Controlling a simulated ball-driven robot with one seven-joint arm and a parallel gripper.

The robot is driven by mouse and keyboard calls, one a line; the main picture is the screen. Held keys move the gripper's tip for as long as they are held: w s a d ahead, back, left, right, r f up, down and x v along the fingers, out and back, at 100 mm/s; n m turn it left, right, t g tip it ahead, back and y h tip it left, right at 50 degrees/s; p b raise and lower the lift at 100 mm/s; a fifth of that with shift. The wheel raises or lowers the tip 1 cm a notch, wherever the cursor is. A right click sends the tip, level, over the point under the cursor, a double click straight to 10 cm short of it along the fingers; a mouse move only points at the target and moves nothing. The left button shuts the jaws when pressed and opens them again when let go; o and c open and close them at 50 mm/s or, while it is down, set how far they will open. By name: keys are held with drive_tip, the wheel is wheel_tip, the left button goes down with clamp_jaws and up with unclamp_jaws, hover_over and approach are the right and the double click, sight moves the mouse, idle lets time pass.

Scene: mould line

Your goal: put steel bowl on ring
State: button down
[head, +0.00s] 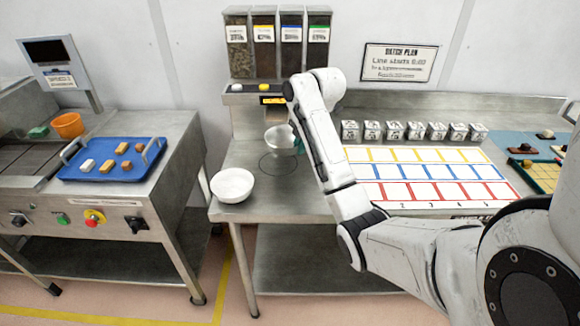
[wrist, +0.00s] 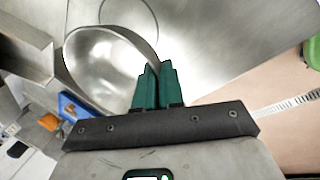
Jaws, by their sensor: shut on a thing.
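The steel bowl (head: 279,139) is a shiny round bowl near the back of the left part of the bench. My gripper (head: 297,143), with green fingers, is at its right side. In the wrist view the gripper (wrist: 155,68) is shut on the rim of the steel bowl (wrist: 95,62). The ring (head: 276,170) is a thin dark circle on the bench top, just in front of and below the bowl in the head view. Part of the ring (wrist: 157,20) shows past the bowl in the wrist view. The bowl appears to be above the bench; its exact height is unclear.
A white bowl (head: 232,186) stands at the bench's front left, near the ring. Ingredient bins (head: 278,45) stand behind. A colored grid board (head: 430,180) and several white cubes (head: 415,130) lie right of my arm. A blue tray (head: 120,167) is on the left counter.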

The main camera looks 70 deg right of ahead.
sight(286, 143)
drive_tip(key=w+d+f, duration=0.1)
drive_tip(key=f, duration=0.1)
drive_tip(key=w+d+f, duration=0.1)
drive_tip(key=w+f, duration=0.1)
drive_tip(key=w+d+f, duration=0.1)
drive_tip(key=shift+w+d+f+p, duration=0.25)
drive_tip(key=shift+d+f+p, duration=0.05)
drive_tip(key=shift+f+p, duration=0.65)
drive_tip(key=shift+f, duration=1.1)
drive_tip(key=shift+f, duration=0.2)
drive_tip(key=c, duration=1.3)
unclamp_jaws()
drive_tip(key=shift+o, duration=0.2)
drive_tip(key=shift+r, duration=0.1)
